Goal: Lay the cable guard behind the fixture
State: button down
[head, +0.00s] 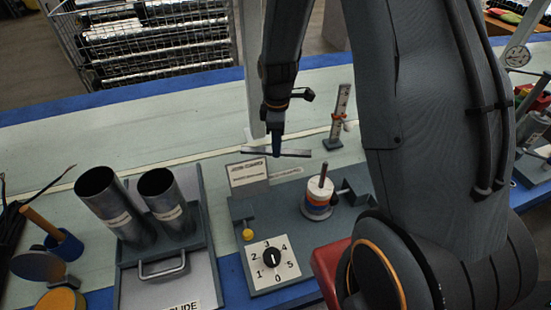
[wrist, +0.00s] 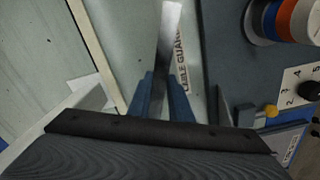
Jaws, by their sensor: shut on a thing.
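The cable guard (head: 296,153) is a thin, pale strip, held level in the air behind the fixture (head: 283,203) in the head view. My gripper (head: 276,148) points down and is shut on the strip near its middle. In the wrist view my blue fingers (wrist: 160,97) pinch the guard (wrist: 169,25), which sticks out toward the top of the picture. The fixture is a blue-grey base with a ringed post (head: 319,197) and a numbered dial (head: 269,262). A label reading CABLE GUARD (wrist: 183,65) shows beside the strip in the wrist view.
Two metal tubes (head: 125,210) stand in a holder left of the fixture. An upright scale (head: 340,110) on a small foot stands behind and to the right. A small sign (head: 248,173) stands at the fixture's back edge. The pale bench (head: 170,140) behind is mostly clear.

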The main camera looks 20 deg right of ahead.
aim_at(277, 165)
jog(key=shift+f, duration=2.55)
jog(key=shift+f, duration=0.15)
jog(key=c, duration=1.6)
grip_release()
notch_tip(277, 165, up, 12)
jog(key=shift+r, duration=0.2)
jog(key=s+r+m+p, duration=0.1)
jog(key=s+r+m, duration=0.2)
jog(key=s, duration=0.3)
jog(key=s+r+m+p, duration=0.1)
jog(key=s+r+m, duration=0.2)
jog(key=s+m, duration=0.3)
jog(key=s+r+m+p, duration=0.1)
jog(key=s+r+m, duration=0.3)
jog(key=s, duration=0.3)
jog(key=shift+a+m, duration=0.25)
jog(key=shift+m, duration=0.05)
